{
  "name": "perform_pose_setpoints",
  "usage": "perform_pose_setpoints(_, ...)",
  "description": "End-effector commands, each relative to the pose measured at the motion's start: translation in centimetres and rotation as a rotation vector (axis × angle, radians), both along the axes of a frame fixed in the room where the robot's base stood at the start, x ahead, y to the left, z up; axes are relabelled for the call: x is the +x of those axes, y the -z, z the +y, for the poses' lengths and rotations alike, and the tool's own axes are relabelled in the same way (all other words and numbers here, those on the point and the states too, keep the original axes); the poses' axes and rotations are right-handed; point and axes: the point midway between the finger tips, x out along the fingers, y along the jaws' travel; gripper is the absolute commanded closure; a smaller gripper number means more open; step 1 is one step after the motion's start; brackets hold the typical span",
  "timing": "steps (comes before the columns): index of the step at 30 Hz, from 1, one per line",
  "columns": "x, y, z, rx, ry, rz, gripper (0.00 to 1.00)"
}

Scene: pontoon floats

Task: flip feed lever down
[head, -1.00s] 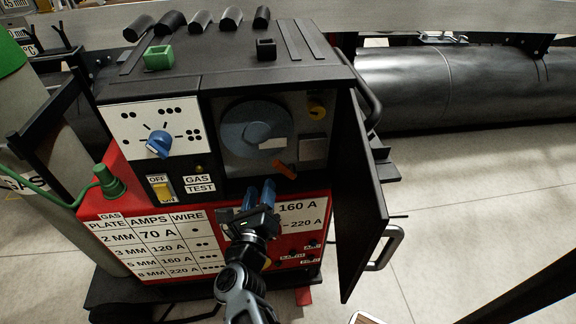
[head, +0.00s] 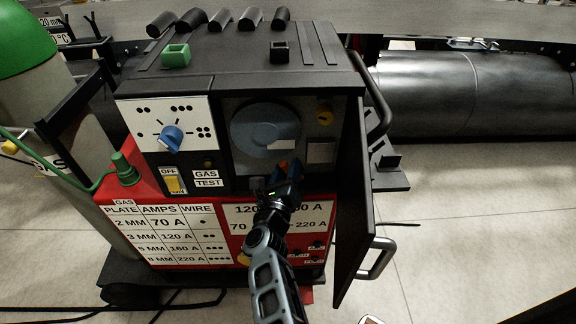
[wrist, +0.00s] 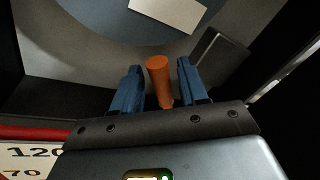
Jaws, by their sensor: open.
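The feed lever is an orange handle inside the open compartment of the welding machine. In the wrist view the orange lever (wrist: 160,80) stands between the two blue fingers of my gripper (wrist: 156,88), with a gap on each side. My gripper is open around the lever.
The red front panel (head: 222,228) lies below.

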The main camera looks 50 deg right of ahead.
Motion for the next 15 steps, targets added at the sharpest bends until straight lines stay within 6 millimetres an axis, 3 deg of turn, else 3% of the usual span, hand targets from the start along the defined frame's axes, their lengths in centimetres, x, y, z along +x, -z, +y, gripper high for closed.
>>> perform_pose_setpoints(12,0.33,0.06,-0.81,0.001,0.001,0.0,0.57)
perform_pose_setpoints(15,0.33,0.06,-0.81,0.001,0.001,0.0,0.65)
